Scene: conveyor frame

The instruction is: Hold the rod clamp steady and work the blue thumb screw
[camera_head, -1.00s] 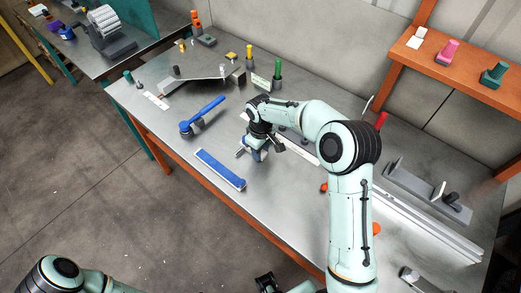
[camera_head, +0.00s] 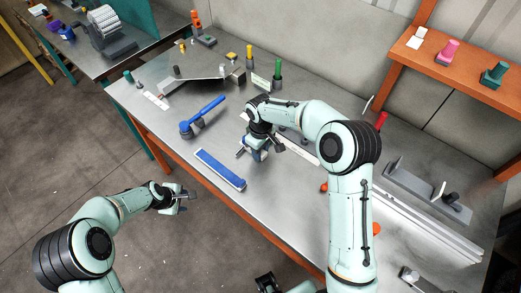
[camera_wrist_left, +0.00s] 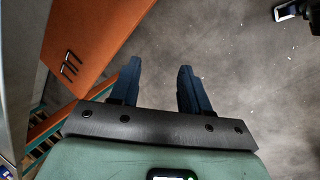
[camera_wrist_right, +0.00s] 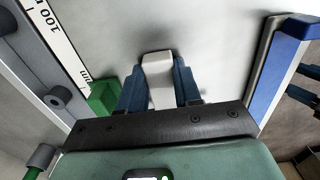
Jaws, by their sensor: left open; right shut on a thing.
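My right gripper (camera_head: 257,154) is low over the middle of the metal workbench. In the right wrist view its fingers (camera_wrist_right: 159,88) are closed on a pale grey piece (camera_wrist_right: 158,70), which appears to be the rod clamp. The gripper and arm hide most of it in the head view. I cannot make out the blue thumb screw for certain; the gripper's own fingers are blue too. My left gripper (camera_head: 190,196) is open and empty, out over the floor in front of the bench. Its spread fingers (camera_wrist_left: 160,82) have nothing between them in the left wrist view.
The bench (camera_head: 265,205) has a blue-topped bar (camera_head: 218,168) near its front edge and a blue-handled tool (camera_head: 203,114) behind. A green block (camera_wrist_right: 103,98) and a ruler strip (camera_wrist_right: 55,40) are close to the right gripper. Aluminium rails (camera_head: 425,225) lie right. Floor is clear on the left.

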